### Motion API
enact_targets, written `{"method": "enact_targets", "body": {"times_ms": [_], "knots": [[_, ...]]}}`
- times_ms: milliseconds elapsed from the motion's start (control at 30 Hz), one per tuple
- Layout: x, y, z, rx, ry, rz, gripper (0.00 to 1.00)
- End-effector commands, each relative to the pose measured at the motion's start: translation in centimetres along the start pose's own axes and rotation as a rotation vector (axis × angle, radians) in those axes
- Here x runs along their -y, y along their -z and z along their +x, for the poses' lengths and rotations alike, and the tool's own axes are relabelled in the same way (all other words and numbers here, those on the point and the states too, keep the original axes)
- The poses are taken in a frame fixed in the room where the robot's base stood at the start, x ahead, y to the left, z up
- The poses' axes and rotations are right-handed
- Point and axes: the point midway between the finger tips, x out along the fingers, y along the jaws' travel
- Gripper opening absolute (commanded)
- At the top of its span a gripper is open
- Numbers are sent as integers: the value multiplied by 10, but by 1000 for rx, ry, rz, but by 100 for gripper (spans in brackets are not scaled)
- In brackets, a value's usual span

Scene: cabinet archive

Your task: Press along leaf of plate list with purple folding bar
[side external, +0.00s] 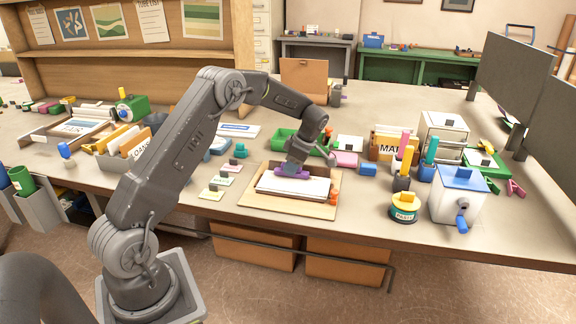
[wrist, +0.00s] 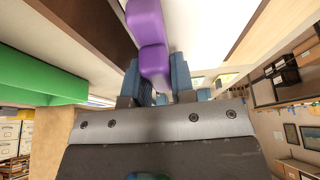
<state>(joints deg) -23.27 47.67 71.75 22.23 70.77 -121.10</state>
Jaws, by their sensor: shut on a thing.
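My gripper (side external: 294,168) is shut on the purple folding bar (side external: 290,172). In the wrist view the bar (wrist: 151,52) sits between the blue fingers of my gripper (wrist: 152,80). In the side view the bar is at the far edge of a white leaf (side external: 293,187), which lies on a tan wooden board (side external: 262,206). The white leaf also shows in the wrist view (wrist: 210,28). Whether the bar touches the leaf cannot be told. Any writing that would name the leaf is too small to read.
A green tray (side external: 284,139) stands just behind the board. Orange pieces (side external: 334,190) sit at the board's right edge. A paste tub (side external: 404,208), upright pen cups (side external: 402,182) and a white crank machine (side external: 458,196) stand to the right. Small cards (side external: 211,193) lie left of the board.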

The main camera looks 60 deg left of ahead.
Motion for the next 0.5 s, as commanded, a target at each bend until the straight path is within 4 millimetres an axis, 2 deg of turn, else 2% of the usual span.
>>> {"method": "enact_targets", "body": {"times_ms": [200, 500], "knots": [[0, -14, -3, 1, 1, 2, 4], [1, -24, -6, 1, 2, 3, 4]]}}
